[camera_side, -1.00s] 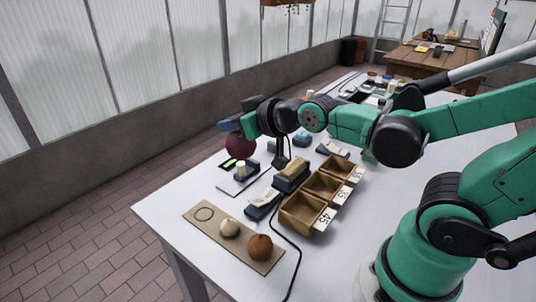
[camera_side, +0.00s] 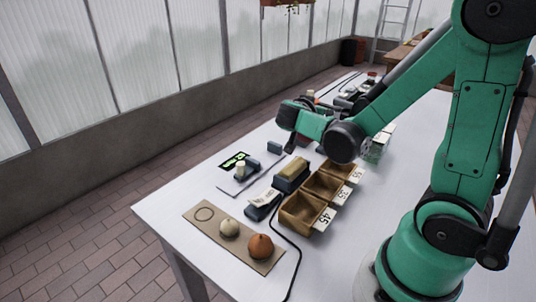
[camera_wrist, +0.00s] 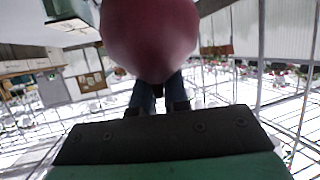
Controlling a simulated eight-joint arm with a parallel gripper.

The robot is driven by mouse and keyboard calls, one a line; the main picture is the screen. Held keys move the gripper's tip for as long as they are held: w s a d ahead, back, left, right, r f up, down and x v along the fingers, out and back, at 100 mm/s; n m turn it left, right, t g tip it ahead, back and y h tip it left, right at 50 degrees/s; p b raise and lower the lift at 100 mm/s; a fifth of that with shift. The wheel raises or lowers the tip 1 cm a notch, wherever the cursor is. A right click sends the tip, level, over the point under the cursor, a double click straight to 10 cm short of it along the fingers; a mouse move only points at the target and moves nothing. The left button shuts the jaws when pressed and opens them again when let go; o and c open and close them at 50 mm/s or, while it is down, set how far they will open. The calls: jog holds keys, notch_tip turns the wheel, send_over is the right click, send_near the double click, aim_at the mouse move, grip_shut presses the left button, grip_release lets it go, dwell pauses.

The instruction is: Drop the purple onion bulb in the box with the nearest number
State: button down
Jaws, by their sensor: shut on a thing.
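The purple onion bulb (camera_wrist: 150,35) fills the top middle of the wrist view, held between my gripper's fingers (camera_wrist: 160,95). In the side view my gripper (camera_side: 290,118) is over the far part of the table, and the bulb is hidden there. Three open wooden boxes stand in a row: a near box (camera_side: 301,211), a middle box (camera_side: 322,185) and a far box (camera_side: 342,166). Each has a white number card; the near card (camera_side: 325,219) appears to read 45, the others are too small to read surely. A small scale (camera_side: 238,180) has a green-lit display (camera_side: 236,160) with unclear digits.
A dark block with a yellow top (camera_side: 292,169) stands left of the boxes. A black cable (camera_side: 290,245) runs down the table.

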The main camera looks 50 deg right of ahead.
jog(key=s+d+r+m+g+y, duration=0.45)
jog(key=s+d+m+g, duration=0.3)
jog(key=m+g, duration=0.5)
jog(key=shift+n+g+h, duration=0.25)
jog(key=shift+g+h, duration=0.1)
jog(key=shift+h, duration=0.1)
jog(key=shift+s+a+f, duration=0.15)
jog(key=shift+f, duration=0.75)
jog(key=shift+s+a+f, duration=0.1)
jog(key=shift+f, duration=0.8)
jog(key=shift+s+a+f, duration=0.15)
jog(key=shift+f, duration=0.75)
jog(key=c, duration=0.8)
grip_release()
